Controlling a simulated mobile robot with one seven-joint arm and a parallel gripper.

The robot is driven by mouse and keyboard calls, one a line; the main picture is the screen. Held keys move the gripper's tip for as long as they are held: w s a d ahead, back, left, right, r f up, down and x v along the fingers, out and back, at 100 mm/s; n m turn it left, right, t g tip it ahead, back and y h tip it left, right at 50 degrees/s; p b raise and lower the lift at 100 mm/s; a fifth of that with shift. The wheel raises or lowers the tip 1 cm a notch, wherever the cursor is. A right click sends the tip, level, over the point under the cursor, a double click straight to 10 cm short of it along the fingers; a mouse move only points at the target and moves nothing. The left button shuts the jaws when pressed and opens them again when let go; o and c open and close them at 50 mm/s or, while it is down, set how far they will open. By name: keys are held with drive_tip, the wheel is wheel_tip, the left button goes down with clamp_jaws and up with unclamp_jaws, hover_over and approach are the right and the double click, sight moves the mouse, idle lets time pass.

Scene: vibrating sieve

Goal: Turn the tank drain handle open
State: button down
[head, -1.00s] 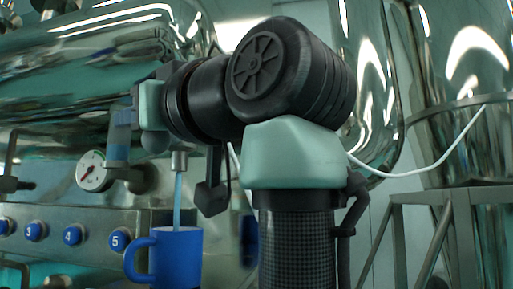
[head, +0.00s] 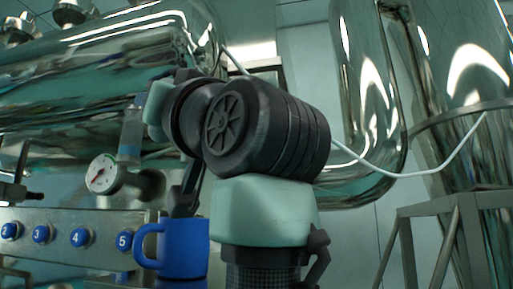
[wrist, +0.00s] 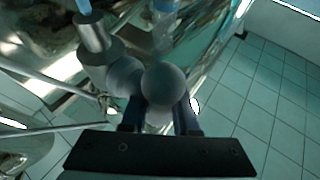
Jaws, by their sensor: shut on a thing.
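The drain handle shows in the wrist view as a round grey ball knob (wrist: 163,83) between the tips of my gripper (wrist: 160,112). My gripper is shut on it. A second grey ball (wrist: 123,76) sits beside it, joined to a short metal spout (wrist: 94,34). A pale blue piece (wrist: 83,5) shows at the spout's end; I cannot tell whether it is liquid. The shiny steel tank (head: 90,75) lies across the upper left.
A blue mug (head: 183,247) stands close below my wrist in the head view. A pressure gauge (head: 102,173) and a panel with numbered blue buttons (head: 80,237) are at left. A white cable (head: 395,174) and a metal frame (head: 430,225) are at right.

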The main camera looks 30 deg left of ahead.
drive_tip(key=shift+r, duration=0.1)
drive_tip(key=c, duration=0.9)
unclamp_jaws()
drive_tip(key=shift+c, duration=0.2)
drive_tip(key=b+v, duration=0.7)
drive_tip(key=v, duration=0.6)
